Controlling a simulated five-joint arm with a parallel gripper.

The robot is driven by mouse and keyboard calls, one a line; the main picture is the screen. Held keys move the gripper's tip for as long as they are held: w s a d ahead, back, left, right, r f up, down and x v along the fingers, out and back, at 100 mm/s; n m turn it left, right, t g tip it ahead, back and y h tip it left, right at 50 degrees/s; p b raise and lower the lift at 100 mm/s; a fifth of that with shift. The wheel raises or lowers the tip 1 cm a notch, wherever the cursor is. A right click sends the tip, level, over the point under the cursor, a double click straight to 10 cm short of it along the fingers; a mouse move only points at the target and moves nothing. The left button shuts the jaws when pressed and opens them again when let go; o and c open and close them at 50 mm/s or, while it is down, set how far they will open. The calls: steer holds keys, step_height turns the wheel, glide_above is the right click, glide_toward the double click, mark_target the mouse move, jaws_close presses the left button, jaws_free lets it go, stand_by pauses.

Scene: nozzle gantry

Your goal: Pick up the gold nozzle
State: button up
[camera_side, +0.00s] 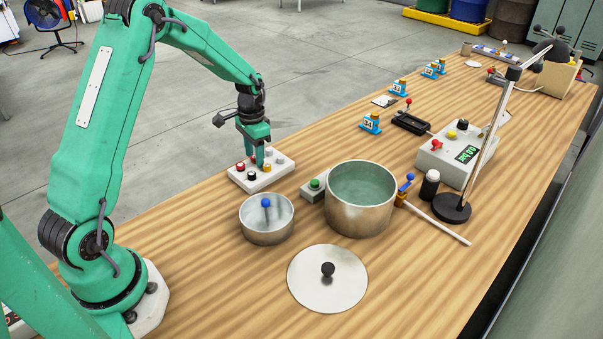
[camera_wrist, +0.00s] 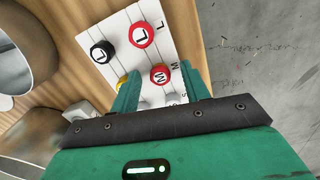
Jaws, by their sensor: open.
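The gold nozzle sits on a white rack (camera_side: 262,182), which also shows in the wrist view (camera_wrist: 120,20). In the wrist view a gold-yellow piece (camera_wrist: 122,81) shows by the left finger, partly hidden by it. My gripper (camera_side: 257,160) is open and points down over the rack in the side view. In the wrist view my gripper (camera_wrist: 160,84) has a red-topped nozzle (camera_wrist: 160,74) marked M showing between or beyond its fingers. I cannot tell whether a finger touches any nozzle.
A larger red nozzle (camera_wrist: 141,35) and a black one (camera_wrist: 102,52) share the rack. A small pot (camera_side: 266,230), a large pot (camera_side: 357,215) and a green-button box (camera_side: 314,187) stand close to its right and front. A lid (camera_side: 327,292) lies nearer the front.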

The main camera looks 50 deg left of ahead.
jaws_close()
steer(key=shift+r, duration=0.15)
steer(key=shift+r, duration=0.55)
steer(key=r, duration=0.3)
steer(key=shift+d+r, duration=0.1)
steer(key=shift+d, duration=0.3)
steer(key=s+d+r, duration=0.2)
steer(key=d+r, duration=0.4)
steer(key=d, duration=0.4)
steer(key=shift+s+d+r, duration=0.2)
steer(key=shift+d, duration=0.15)
steer(key=shift+r, duration=0.25)
steer(key=shift+r, duration=1.2)
